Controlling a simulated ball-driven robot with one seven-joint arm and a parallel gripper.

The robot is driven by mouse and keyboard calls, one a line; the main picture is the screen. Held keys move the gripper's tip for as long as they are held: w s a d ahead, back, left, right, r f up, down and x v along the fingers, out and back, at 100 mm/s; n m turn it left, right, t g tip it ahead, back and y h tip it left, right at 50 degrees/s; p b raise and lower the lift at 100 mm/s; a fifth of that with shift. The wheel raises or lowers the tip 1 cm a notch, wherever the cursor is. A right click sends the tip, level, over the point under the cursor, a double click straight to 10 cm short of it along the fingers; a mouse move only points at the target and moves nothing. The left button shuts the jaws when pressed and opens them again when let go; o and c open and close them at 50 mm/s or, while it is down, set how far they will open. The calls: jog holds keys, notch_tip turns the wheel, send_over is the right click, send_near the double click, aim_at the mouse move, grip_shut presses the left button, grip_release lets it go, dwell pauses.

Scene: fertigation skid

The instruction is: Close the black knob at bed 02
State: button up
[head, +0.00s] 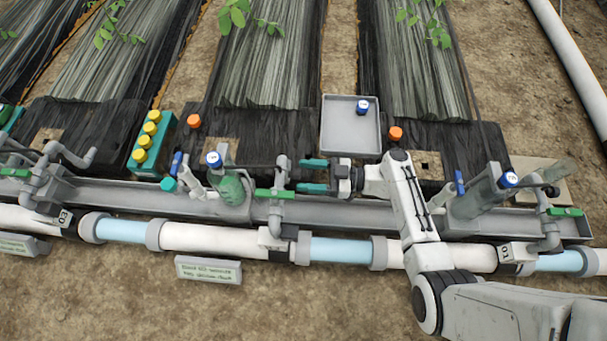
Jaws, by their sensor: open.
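My gripper (310,175) has two teal fingers, spread apart and pointing left. Its fingertips are just right of the grey upright pipe fitting (282,172) of the middle valve assembly, with a visible gap between the fingers. A green lever (273,194) sits on this fitting, below and left of the fingers. I cannot clearly make out a black knob on the middle fitting; it is small or hidden by the fingers. On the right assembly a small black knob (551,190) shows at the pipe.
A blue-capped gauge with green bottle (230,188) stands left of the middle fitting. A grey tray (335,125) lies behind my gripper. A teal block with yellow knobs (140,155) and orange caps (396,133) are around. A white main pipe (205,238) runs along the front.

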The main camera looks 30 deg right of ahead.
jog(key=shift+x, duration=0.8)
jog(key=c, duration=1)
jog(key=shift+m, duration=0.4)
jog(key=m+p, duration=0.5)
jog(key=m, duration=1.8)
jog(key=shift+r, duration=0.1)
